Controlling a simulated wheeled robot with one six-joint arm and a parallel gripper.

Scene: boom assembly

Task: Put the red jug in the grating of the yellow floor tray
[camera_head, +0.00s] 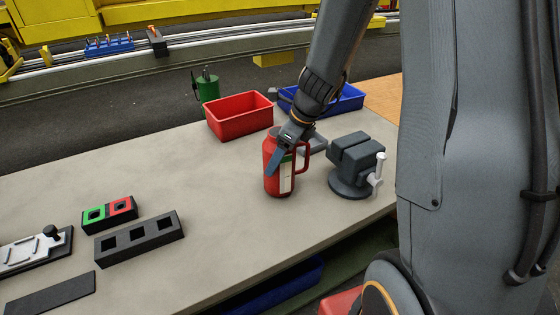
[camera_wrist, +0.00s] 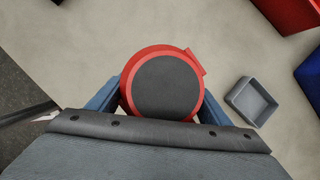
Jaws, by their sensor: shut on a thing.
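The red jug (camera_head: 271,180) stands upright on the workbench, or just above it; I cannot tell which. It has a red handle on its right side and a pale label. My gripper (camera_head: 280,160) reaches down from above and is shut on the jug's body. In the wrist view, the jug's dark round lid with a red rim (camera_wrist: 166,85) sits between the two blue-grey fingers (camera_wrist: 165,100). The far sides of the jug are hidden. The yellow floor tray cannot be made out in either view.
A grey vise (camera_head: 355,160) stands right of the jug. A red bin (camera_head: 240,118) and a blue bin (camera_head: 350,98) stand behind, with a small grey tray (camera_wrist: 252,101) near the jug. Black blocks (camera_head: 140,238) lie front left. The bench (camera_head: 210,190) left of the jug is clear.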

